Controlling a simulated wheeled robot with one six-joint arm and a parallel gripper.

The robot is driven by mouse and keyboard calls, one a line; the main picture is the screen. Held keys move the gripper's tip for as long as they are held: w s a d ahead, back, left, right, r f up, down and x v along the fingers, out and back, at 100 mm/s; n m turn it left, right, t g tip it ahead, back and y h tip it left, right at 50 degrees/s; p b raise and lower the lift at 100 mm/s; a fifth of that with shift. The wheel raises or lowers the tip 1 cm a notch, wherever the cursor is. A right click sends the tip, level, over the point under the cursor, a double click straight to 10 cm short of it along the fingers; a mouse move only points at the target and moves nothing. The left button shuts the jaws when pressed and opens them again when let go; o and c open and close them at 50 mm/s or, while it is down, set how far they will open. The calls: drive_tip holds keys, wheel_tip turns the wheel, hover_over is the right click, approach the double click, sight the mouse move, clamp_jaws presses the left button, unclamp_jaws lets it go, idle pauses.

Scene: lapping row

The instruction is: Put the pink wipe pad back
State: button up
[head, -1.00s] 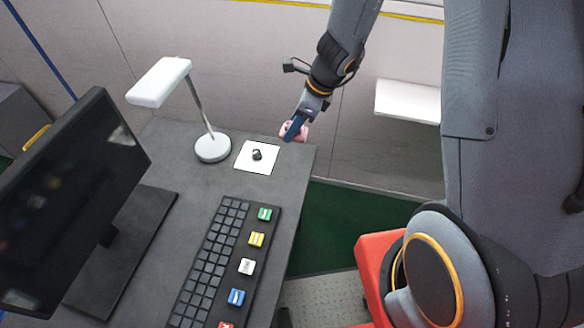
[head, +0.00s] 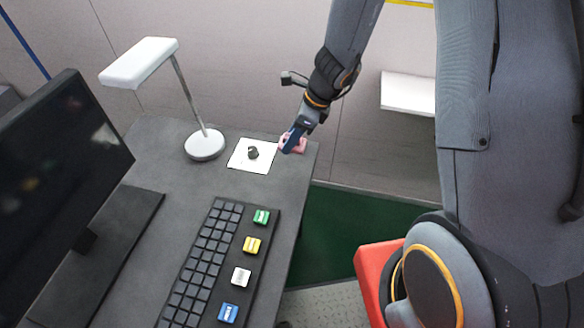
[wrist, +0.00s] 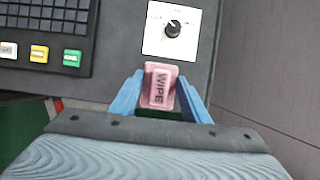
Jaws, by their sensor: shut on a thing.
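The pink wipe pad (wrist: 159,88), marked "WIPE", sits between the two blue fingers of my gripper (wrist: 162,97) in the wrist view. My gripper is shut on it. In the head view the pad (head: 299,145) shows pink beside the blue fingers of my gripper (head: 291,140), at the far right corner of the dark desk (head: 186,225). I cannot tell whether the pad touches the desk top. Part of the pad is hidden by the fingers.
A white plate with a black knob (head: 253,153) lies just left of the pad. A lamp (head: 204,145), a monitor (head: 60,170) and a keyboard with coloured keys (head: 215,260) stand on the desk. A green floor mat (head: 350,235) lies beyond the right edge.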

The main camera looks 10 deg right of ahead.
sight(302, 145)
wheel_tip(302, 145, down, 9)
drive_tip(key=shift+f+b, duration=0.15)
drive_tip(key=shift+b, duration=0.15)
drive_tip(key=shift+f, duration=0.1)
drive_tip(key=o, duration=1)
drive_tip(key=v, duration=1.2)
drive_tip(key=s+d+r+n+h, duration=0.1)
drive_tip(key=s+d+r+n, duration=0.1)
drive_tip(key=n, duration=0.5)
drive_tip(key=s+d+r+n+h, duration=0.1)
drive_tip(key=s+d+r+n, duration=0.1)
drive_tip(key=s+r+n, duration=0.3)
drive_tip(key=s+d+r+n+h, duration=0.2)
drive_tip(key=s+n, duration=0.3)
drive_tip(key=n, duration=0.5)
drive_tip(key=shift+s+r, duration=0.15)
drive_tip(key=shift+r, duration=0.7)
